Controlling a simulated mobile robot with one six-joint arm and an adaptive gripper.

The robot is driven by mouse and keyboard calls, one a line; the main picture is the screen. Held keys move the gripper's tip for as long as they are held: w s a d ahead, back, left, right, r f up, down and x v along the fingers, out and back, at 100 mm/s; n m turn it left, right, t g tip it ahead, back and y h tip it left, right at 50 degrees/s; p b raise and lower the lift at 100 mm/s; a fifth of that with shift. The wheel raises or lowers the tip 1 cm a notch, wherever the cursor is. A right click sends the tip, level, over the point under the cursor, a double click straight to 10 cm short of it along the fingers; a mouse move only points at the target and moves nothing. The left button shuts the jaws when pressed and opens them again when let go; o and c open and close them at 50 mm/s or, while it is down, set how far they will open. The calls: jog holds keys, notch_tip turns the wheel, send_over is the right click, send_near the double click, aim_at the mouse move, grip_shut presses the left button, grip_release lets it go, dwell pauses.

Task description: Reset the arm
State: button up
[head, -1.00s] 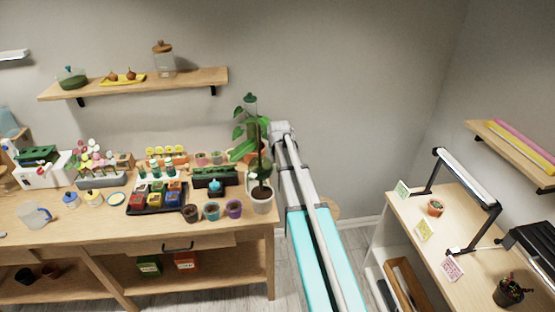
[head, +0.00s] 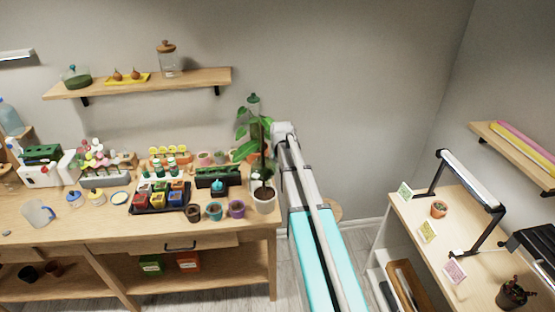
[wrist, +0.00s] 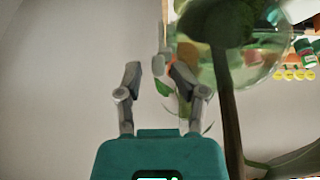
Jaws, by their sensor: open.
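My gripper (wrist: 156,70) shows in the wrist view, its two grey fingers spread apart with nothing held between them. In the head view my arm reaches up from the bottom, just right of the workbench. Its far end is beside the tall potted plant, and the gripper itself cannot be made out there. In the wrist view a clear glass vessel and a dark stem stand close on the right of the fingers. I cannot tell whether they touch my gripper.
The workbench (head: 90,232) is crowded with small pots, a black tray (head: 160,208) and the tall plant in a white pot (head: 263,202). A wall shelf (head: 190,80) hangs above. A second table (head: 410,237) with a lamp stands right. Bare wall lies between.

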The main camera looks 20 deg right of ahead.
jog(key=shift+r+p, duration=0.4)
jog(key=shift+r+p, duration=0.65)
jog(key=shift+p, duration=0.05)
jog(key=shift+f, duration=0.1)
jog(key=shift+s, duration=0.55)
jog(key=shift+s, duration=0.1)
